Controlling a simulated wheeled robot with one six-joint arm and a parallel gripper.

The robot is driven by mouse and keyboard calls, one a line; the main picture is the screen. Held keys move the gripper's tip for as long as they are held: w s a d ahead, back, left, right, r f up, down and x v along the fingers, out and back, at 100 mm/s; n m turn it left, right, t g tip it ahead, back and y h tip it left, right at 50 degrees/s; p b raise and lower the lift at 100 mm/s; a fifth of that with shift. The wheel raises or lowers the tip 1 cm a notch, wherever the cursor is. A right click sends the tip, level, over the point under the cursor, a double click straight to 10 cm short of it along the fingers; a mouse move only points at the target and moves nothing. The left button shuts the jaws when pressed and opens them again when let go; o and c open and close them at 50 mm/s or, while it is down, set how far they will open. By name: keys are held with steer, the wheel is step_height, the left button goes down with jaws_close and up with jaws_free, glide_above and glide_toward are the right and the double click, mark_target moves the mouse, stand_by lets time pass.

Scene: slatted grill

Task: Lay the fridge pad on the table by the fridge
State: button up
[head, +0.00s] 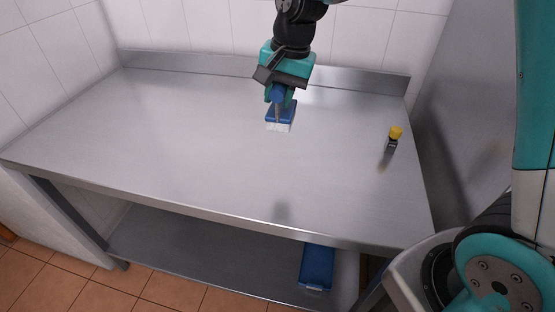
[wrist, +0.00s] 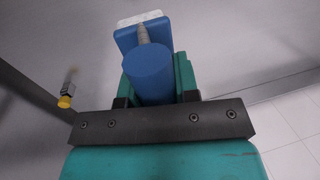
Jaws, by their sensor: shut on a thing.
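The fridge pad (head: 279,122) has a blue back, a white face and a thick blue handle. It hangs white face down in the air above the metal table (head: 190,140). My gripper (head: 279,94) is shut on the handle. In the wrist view the handle (wrist: 148,75) sits between the two green fingers, and the pad's white edge (wrist: 138,18) shows beyond it. A faint shadow lies on the tabletop near the front edge. A grey metal panel (head: 470,100) stands along the table's right side; I cannot tell whether it is the fridge.
A blue object (head: 316,267) lies on the lower shelf. A raised lip (head: 200,64) runs along the back. Most of the tabletop is clear.

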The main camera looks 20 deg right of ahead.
mark_target(292, 114)
step_height(292, 114, down, 17)
steer(key=shift+p, duration=1.15)
steer(key=shift+f, duration=0.2)
steer(key=o, duration=0.9)
steer(key=shift+r, duration=0.15)
steer(key=r, duration=0.4)
steer(key=s+d+r+b, duration=0.1)
steer(key=r, duration=0.2)
steer(key=d+r, duration=0.1)
steer(key=r, duration=0.3)
steer(key=shift+s+r+b, duration=0.2)
steer(key=shift+r+b, duration=0.1)
steer(key=shift+b, duration=0.05)
steer(key=s+a+r+n, duration=0.2)
steer(key=s+r+n, duration=0.1)
steer(key=s, duration=0.4)
steer(key=s+a+r+n+y, duration=0.1)
steer(key=s+a+r+n, duration=0.1)
steer(key=s+r+n, duration=0.2)
steer(key=s+a+r+n+g+y, duration=0.1)
steer(key=s+r+n, duration=0.3)
steer(key=s, duration=0.8)
steer(key=shift+s+a+r+n, duration=0.1)
steer(key=shift+a+n, duration=0.1)
steer(key=shift+n, duration=0.5)
steer(key=shift+s+a+n, duration=0.1)
steer(key=shift+a+n, duration=0.1)
steer(key=shift+n, duration=0.5)
